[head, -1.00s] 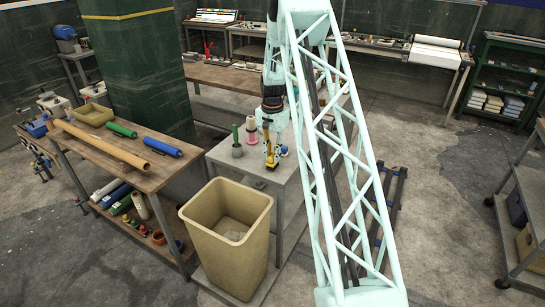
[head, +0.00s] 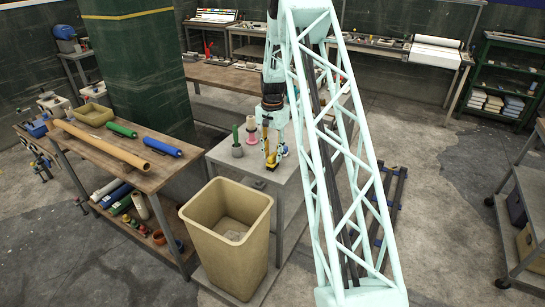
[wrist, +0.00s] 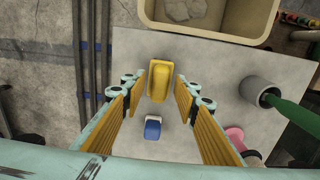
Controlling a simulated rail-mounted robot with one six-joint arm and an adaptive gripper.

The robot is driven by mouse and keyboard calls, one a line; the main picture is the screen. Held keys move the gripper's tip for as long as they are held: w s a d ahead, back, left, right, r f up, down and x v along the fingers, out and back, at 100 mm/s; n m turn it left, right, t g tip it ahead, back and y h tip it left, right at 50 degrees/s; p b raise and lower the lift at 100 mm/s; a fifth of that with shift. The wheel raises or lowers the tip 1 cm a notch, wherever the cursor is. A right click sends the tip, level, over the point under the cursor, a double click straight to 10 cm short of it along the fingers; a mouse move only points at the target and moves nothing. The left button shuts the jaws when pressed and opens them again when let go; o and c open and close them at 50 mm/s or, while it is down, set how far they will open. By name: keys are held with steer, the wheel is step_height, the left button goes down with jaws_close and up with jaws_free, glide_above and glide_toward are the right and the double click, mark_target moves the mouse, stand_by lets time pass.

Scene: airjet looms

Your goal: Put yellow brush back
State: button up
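The yellow brush (wrist: 158,78) lies on the grey table top (wrist: 210,60) in the wrist view, its long side running up the picture. It also shows at my gripper's tips in the head view (head: 271,164). My gripper (wrist: 160,92) is open above the table, with one yellow-padded finger to each side of the brush. A gap shows between each finger and the brush. I cannot tell the exact height of the fingertips over the table. The brush's underside is hidden.
A small blue and white item (wrist: 152,128) sits between the fingers, nearer the palm. A grey cup with a green handle (wrist: 258,90) and a pink spool (wrist: 234,137) stand to the right. A large tan bin (head: 228,240) stands before the table; a wooden bench (head: 140,175) is left.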

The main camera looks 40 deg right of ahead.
mark_target(272, 155)
step_height(272, 155, up, 11)
stand_by(0.6)
stand_by(0.6)
